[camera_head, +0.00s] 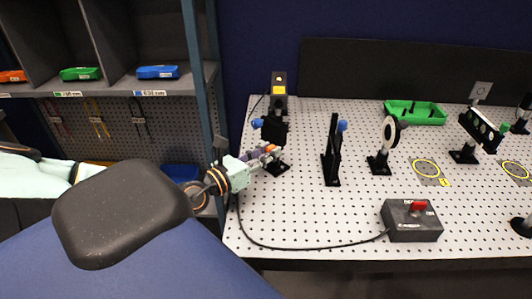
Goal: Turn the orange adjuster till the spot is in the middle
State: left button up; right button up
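The orange adjuster (270,148) is a small knob low on a black optical mount (274,129) at the left of the perforated board. My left gripper (268,157) reaches in from the left, with its fingertips right at the orange adjuster. The fingers partly cover it, and whether they are closed on it is too small to tell. A round white disc in a black holder (390,131) stands further right. I cannot make out a light spot on any surface. My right gripper is out of view.
A black plate mount with a blue knob (334,150) stands right of the gripper. A grey box with a red switch (411,220) sits at the front, its cable running left. A green tray (415,112) is at the back. A blue-grey post (200,100) stands left.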

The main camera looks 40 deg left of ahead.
pick_arm(q)
jog(key=shift+d, duration=0.1)
jog(key=shift+c, duration=0.7)
jog(key=shift+a+f, duration=0.1)
jog(key=shift+a, duration=0.1)
grip_shut()
jog(key=shift+d, duration=0.15)
jog(key=shift+m, duration=0.3)
jog(key=shift+m, duration=0.5)
jog(key=m, duration=0.5)
jog(key=shift+b, duration=0.4)
jog(key=m, duration=0.6)
